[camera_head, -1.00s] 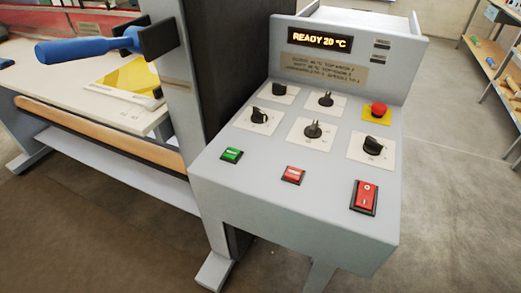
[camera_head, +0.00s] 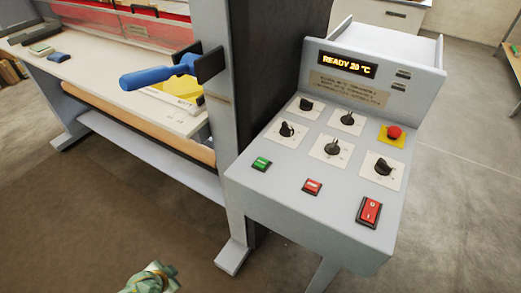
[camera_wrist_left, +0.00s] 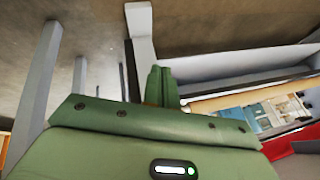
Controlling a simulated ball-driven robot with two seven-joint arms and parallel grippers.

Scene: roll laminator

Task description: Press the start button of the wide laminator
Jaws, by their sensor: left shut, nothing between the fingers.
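The wide laminator's control panel (camera_head: 241,181) stands right of centre in the head view. It has a green button (camera_head: 261,163), a red button (camera_head: 312,187) and a red rocker switch (camera_head: 369,212). Its display (camera_head: 347,64) reads "READY 20 °C". My left gripper (camera_head: 150,279) is at the bottom edge of the head view, well below and left of the green button and apart from the panel. In the left wrist view its green fingers (camera_wrist_left: 161,86) are together with nothing between them. The buttons are not seen in that view. My right gripper is not in view.
A red mushroom button (camera_head: 394,132) on yellow and several black knobs (camera_head: 332,147) share the panel. A blue-handled lever (camera_head: 158,74) juts out left of the grey upright (camera_head: 217,110). Open floor (camera_head: 85,200) lies in front of the laminator.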

